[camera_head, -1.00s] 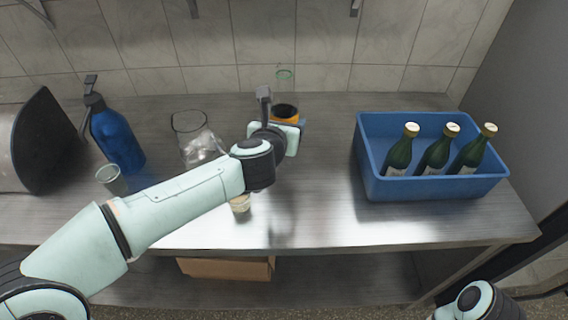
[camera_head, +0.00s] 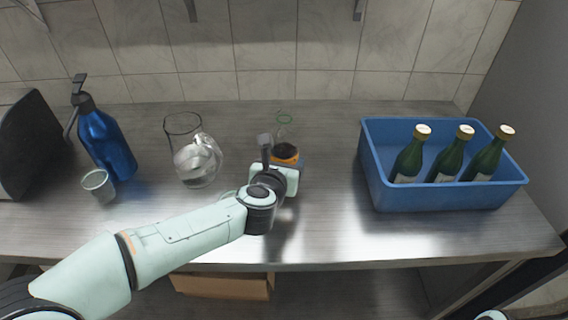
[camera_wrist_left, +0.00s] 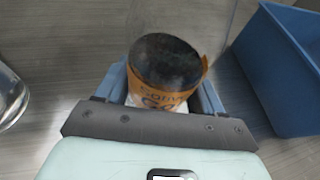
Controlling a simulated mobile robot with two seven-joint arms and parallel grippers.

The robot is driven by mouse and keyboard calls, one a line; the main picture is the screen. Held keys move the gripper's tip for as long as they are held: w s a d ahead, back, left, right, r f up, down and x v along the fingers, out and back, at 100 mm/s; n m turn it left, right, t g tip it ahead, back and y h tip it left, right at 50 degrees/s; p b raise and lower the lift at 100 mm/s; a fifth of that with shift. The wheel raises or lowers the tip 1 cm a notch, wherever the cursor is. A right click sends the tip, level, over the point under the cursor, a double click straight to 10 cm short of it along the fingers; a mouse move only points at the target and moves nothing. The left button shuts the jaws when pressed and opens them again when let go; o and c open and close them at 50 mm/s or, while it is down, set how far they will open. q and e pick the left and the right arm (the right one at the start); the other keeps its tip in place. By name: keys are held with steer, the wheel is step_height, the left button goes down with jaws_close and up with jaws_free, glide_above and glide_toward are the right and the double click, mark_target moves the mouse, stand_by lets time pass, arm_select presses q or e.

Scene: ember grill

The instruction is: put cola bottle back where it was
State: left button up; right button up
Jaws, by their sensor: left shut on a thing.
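The cola bottle (camera_head: 286,151) has a clear upper part with a green rim, dark contents and an orange label. My left gripper (camera_head: 285,168) is shut around it over the middle of the counter, left of the blue crate. In the left wrist view the bottle (camera_wrist_left: 165,75) stands between the blue-grey fingers (camera_wrist_left: 160,98), its dark contents and orange label showing. The gripper hides its lower part, so I cannot tell whether its base touches the counter. My right gripper is out of view.
The blue crate (camera_head: 450,197) at the right holds three green bottles (camera_head: 447,158). Bare counter (camera_head: 335,190) lies between my left gripper and the crate.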

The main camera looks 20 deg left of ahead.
arm_select(q)
steer(key=o, duration=1.3)
steer(key=shift+o, duration=0.2)
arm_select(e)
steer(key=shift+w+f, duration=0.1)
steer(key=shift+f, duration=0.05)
arm_select(q)
steer(key=shift+s+r, duration=0.1)
steer(key=shift+r, duration=0.1)
steer(key=p+v, duration=0.2)
steer(key=v, duration=0.9)
steer(key=shift+s, duration=0.35)
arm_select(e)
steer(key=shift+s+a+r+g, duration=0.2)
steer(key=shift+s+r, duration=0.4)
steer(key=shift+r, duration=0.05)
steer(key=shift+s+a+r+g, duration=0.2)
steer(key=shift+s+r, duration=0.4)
